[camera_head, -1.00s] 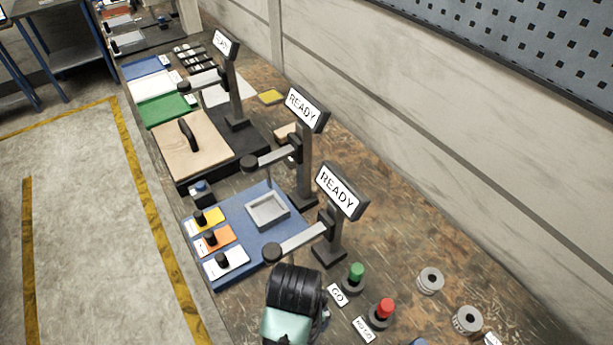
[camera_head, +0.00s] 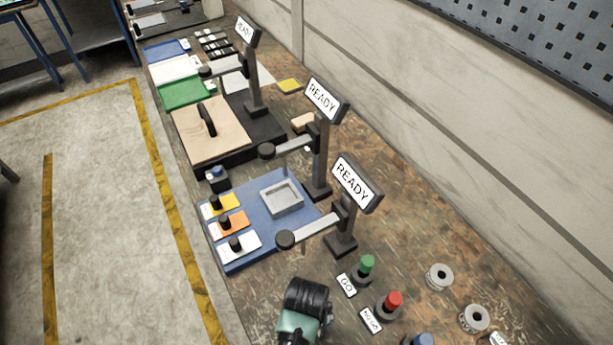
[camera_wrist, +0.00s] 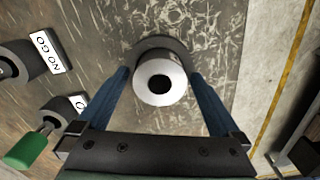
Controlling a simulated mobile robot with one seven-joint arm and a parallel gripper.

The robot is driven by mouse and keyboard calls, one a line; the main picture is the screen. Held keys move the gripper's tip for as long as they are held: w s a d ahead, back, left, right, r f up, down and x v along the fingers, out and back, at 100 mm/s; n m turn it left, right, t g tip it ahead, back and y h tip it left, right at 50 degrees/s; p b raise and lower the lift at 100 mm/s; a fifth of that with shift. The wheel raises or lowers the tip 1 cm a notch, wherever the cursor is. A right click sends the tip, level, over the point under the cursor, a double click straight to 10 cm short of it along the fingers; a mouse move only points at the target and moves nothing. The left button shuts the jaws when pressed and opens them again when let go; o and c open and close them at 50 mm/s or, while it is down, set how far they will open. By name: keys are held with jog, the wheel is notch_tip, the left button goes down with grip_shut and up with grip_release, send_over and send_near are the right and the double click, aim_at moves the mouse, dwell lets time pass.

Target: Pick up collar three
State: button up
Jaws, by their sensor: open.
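One collar (camera_wrist: 160,80) shows in the wrist view as a pale grey cylinder with a dark round hole, on a wider dark round base (camera_wrist: 180,45). A faint mark on its side is too small to read, so I cannot tell its number. My gripper (camera_wrist: 160,90) is open, its two blue fingers on either side of the collar with gaps visible. In the head view my wrist (camera_head: 305,305) hides this collar. Two other grey metal collars, one (camera_head: 439,277) and another (camera_head: 474,318), lie on the bench at right.
A green button (camera_head: 366,265) and a red button (camera_head: 391,303) stand close to my wrist. A blue board (camera_head: 240,250) with a grey tray (camera_head: 282,198) lies beyond. Posts with READY signs (camera_head: 357,183) rise over it. The bench's open edge is at left.

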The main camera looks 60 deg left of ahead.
grip_shut()
dwell(0.4)
jog(key=shift+w+r, duration=0.1)
jog(key=shift+r, duration=0.1)
